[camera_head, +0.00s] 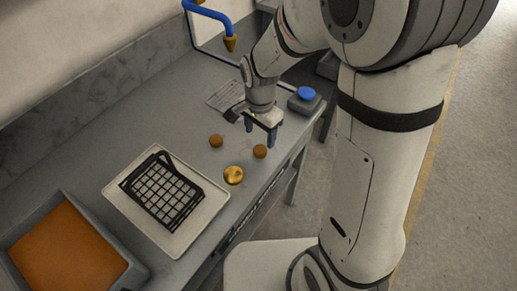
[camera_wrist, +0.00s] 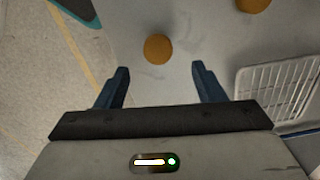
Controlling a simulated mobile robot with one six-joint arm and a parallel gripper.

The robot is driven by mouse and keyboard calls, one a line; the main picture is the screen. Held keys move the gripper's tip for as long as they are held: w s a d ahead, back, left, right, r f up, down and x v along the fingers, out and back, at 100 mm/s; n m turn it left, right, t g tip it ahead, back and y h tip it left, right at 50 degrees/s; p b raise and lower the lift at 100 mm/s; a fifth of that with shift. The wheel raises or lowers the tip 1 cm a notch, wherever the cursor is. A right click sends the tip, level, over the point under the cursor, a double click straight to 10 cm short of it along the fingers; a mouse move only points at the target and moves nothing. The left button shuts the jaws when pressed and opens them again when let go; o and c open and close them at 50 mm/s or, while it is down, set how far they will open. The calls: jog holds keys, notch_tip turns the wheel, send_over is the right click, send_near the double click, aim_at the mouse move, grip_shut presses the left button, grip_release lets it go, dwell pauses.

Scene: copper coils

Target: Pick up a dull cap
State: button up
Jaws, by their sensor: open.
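Two dull brown caps lie on the grey bench: one (camera_head: 260,151) near the front edge, the other (camera_head: 216,141) farther in, to its left. A shiny gold cap (camera_head: 233,175) lies closer to the tray. My gripper (camera_head: 261,135) is open and empty above the bench, just behind the dull cap near the edge. In the wrist view, that dull cap (camera_wrist: 158,48) shows beyond and roughly midway between the open fingertips (camera_wrist: 160,68). The other dull cap (camera_wrist: 253,4) is cut off at the top right. The shiny cap is outside the wrist view.
A white tray (camera_head: 118,196) holds a black grid basket (camera_head: 158,190). A grey bin (camera_head: 128,268) with orange contents stands at lower left. A light wire rack (camera_head: 226,94) and a box with a blue button (camera_head: 305,95) are near the gripper. A blue pipe (camera_head: 212,12) stands behind.

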aim_at(261, 148)
notch_tip(261, 148, down, 6)
jog(key=shift+d+f, duration=0.1)
jog(key=shift+d, duration=0.05)
jog(key=shift+c, duration=0.3)
jog(key=c, duration=1)
